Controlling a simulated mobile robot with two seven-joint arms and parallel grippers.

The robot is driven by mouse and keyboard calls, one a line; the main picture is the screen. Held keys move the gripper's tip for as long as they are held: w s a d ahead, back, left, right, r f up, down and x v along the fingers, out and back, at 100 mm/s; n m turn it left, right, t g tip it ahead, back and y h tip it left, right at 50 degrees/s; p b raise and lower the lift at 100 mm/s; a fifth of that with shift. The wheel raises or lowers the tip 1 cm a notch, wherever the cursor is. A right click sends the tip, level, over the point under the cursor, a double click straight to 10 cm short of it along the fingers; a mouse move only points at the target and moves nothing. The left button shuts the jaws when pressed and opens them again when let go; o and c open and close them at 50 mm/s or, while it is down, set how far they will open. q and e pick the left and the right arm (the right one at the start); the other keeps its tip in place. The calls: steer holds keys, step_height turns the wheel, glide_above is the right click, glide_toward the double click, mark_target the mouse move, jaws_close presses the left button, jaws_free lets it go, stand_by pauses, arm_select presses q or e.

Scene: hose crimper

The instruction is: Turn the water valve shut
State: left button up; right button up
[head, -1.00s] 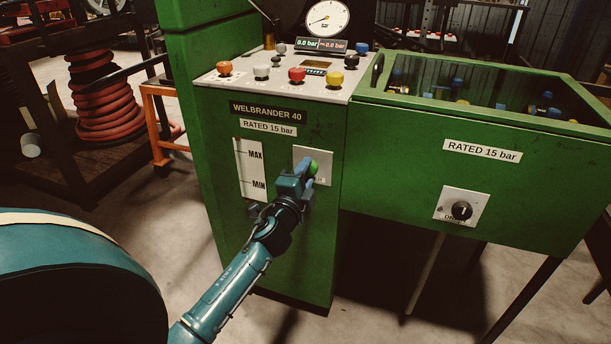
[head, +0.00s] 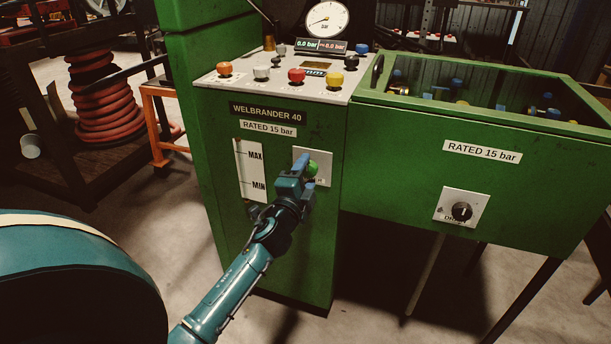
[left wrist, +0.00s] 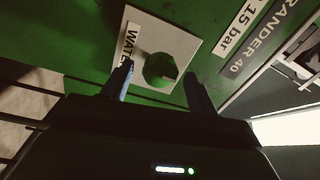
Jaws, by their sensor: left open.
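The water valve is a round green knob (head: 313,169) on a pale plate (head: 326,168) on the front of the green machine. It also shows in the left wrist view (left wrist: 160,70), beside a partly covered "WATER" label (left wrist: 130,43). My left gripper (head: 304,170) is right in front of the plate. Its open fingers (left wrist: 159,75) appear on either side of the knob in the left wrist view. I cannot tell whether they touch it. My right gripper is not in view.
A MAX/MIN level strip (head: 250,171) is left of the valve. Coloured knobs, such as a red one (head: 297,76), sit on the panel above, under a round gauge (head: 327,19). A black rotary switch (head: 461,211) is on the tank at right. Orange hose coils (head: 103,100) stand at left.

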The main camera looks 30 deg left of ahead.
arm_select(q)
steer(key=v, duration=1.3)
steer(key=shift+s+f, duration=0.1)
steer(key=shift+s, duration=0.05)
